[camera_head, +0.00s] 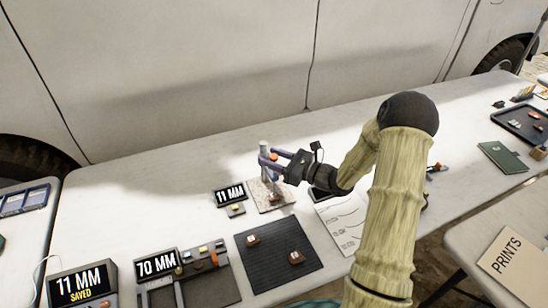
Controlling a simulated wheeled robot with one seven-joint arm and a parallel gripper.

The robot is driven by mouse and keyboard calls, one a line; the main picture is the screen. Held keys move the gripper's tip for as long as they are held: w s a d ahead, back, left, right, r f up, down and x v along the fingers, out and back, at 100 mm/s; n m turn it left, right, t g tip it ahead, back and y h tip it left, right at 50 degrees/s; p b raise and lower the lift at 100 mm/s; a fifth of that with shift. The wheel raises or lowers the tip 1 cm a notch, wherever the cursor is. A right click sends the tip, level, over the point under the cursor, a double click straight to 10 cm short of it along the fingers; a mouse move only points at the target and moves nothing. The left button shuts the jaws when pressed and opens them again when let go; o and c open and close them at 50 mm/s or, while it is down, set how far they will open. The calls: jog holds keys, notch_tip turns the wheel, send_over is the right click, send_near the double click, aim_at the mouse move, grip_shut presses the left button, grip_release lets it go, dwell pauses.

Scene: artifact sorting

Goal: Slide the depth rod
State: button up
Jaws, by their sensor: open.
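A depth gauge with a grey upright post (265,147) stands on a pale speckled base plate (281,204) near the middle of the table. A small orange part (273,157) shows by the post, and a small brown piece sits low at its foot. My gripper (267,159) is open, with its purple fingers reaching left to the upper part of the gauge. The fingers appear to lie on either side of the post; I cannot tell whether they touch it. They partly hide the gauge, and I cannot make out the depth rod separately.
A display (229,194) beside the gauge reads 11 MM. Others read 70 MM (157,264) and 11 MM SAVED (82,284). A dark mat (267,262) holds two small pieces. A paper sheet (345,222) lies under my arm. The table's back left is clear.

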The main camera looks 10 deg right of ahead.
grip_shut()
jog(key=shift+r+p, duration=1.1)
jog(key=shift+r, duration=0.7)
grip_release()
jog(key=shift+f, duration=0.1)
